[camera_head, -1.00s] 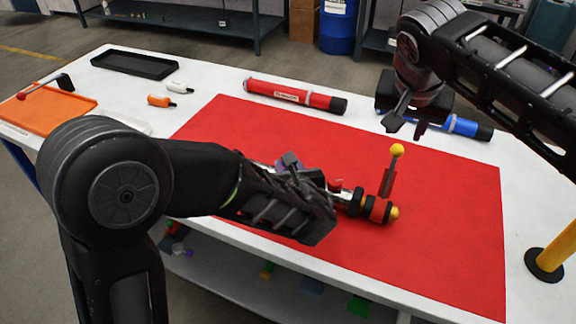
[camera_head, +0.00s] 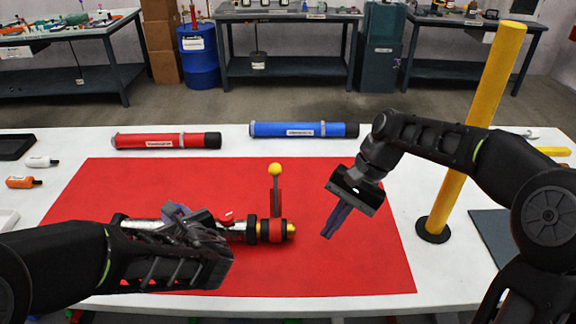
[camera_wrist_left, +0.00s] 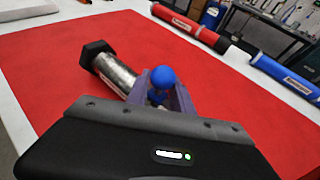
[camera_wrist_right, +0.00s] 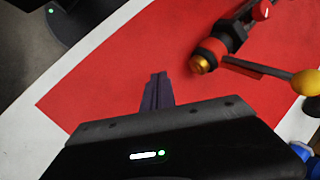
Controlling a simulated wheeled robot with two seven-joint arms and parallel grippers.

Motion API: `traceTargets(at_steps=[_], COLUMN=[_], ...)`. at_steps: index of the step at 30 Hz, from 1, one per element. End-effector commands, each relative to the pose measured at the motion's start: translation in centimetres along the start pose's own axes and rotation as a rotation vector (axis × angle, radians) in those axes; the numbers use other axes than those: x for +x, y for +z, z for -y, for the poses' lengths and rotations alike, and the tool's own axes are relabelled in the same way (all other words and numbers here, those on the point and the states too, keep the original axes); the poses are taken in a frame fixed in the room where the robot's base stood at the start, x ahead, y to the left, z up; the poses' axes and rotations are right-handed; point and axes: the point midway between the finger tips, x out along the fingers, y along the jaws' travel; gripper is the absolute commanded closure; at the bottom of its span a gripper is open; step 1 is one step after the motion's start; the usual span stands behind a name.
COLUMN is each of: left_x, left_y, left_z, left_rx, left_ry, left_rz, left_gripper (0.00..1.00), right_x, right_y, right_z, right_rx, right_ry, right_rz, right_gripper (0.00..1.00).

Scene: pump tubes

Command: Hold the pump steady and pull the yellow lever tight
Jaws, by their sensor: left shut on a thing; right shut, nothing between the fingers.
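The pump, a silver tube (camera_wrist_left: 115,74) with black and red fittings (camera_head: 270,231) and a yellow tip, lies on the red mat (camera_head: 330,270). Its lever stands upright, topped by a yellow ball (camera_head: 275,170); the ball also shows in the right wrist view (camera_wrist_right: 306,82). My left gripper (camera_wrist_left: 160,95) is shut on the pump, at a part by a blue knob (camera_wrist_left: 162,77). In the head view my left arm hides part of the pump. My right gripper (camera_head: 328,235) is shut and empty, right of the pump's tip and apart from the lever.
A red tube (camera_head: 165,141) and a blue tube (camera_head: 305,130) lie behind the mat. A yellow post (camera_head: 470,140) on a black base stands at the right. Two small bottles, one orange (camera_head: 22,182), lie at the left. The mat's right part is mostly clear.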

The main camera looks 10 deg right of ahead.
Motion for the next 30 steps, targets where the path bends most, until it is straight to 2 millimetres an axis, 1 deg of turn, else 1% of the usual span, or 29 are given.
traceTargets(at_steps=[1, 3, 5, 7, 11, 12, 16, 18, 21, 25, 30], left_x=[0.0, 0.0, 0.0, 0.0, 0.0, 0.0, 0.0, 0.0, 0.0, 0.0, 0.0], left_y=[-0.1, -0.1, -0.1, -0.1, -0.1, -0.1, -0.1, -0.1, -0.1, -0.1, -0.1], left_z=[0.0, 0.0, 0.0, 0.0, 0.0, 0.0, 0.0, 0.0, 0.0, 0.0, 0.0], left_rx=[0.001, 0.001, 0.001, 0.001, 0.001, 0.001, 0.001, 0.001, 0.001, 0.001, 0.001], left_ry=[0.0, 0.0, 0.0, 0.0, 0.0, 0.0, 0.0, 0.0, 0.0, 0.0, 0.0], left_rz=[-0.002, -0.002, -0.002, -0.002, -0.002, -0.002, -0.002, -0.002, -0.002, -0.001, -0.001], left_gripper=[1.0, 1.0, 1.0, 1.0, 1.0, 1.0, 1.0, 1.0, 1.0, 1.0, 1.0], right_x=[0.5, 0.8, 0.7, 0.0, -2.1, -2.9, -5.6, -6.9, -8.2, -8.3, -8.3], right_y=[0.3, 0.6, 0.5, 0.0, -2.0, -2.7, -5.0, -6.1, -7.0, -7.2, -7.1], right_z=[-0.2, 0.3, 1.1, 2.0, 3.8, 4.2, 5.8, 6.4, 7.0, 7.0, 7.0], right_rx=[0.03, 0.059, 0.079, 0.099, 0.123, 0.125, 0.103, 0.077, 0.02, -0.048, -0.064], right_ry=[-0.079, -0.213, -0.337, -0.485, -0.761, -0.84, -1.048, -1.126, -1.18, -1.176, -1.173], right_rz=[0.06, 0.13, 0.168, 0.19, 0.159, 0.134, 0.017, -0.056, -0.148, -0.2, -0.209], right_gripper=[1.0, 1.0, 1.0, 1.0, 1.0, 1.0, 1.0, 1.0, 1.0, 1.0, 1.0])
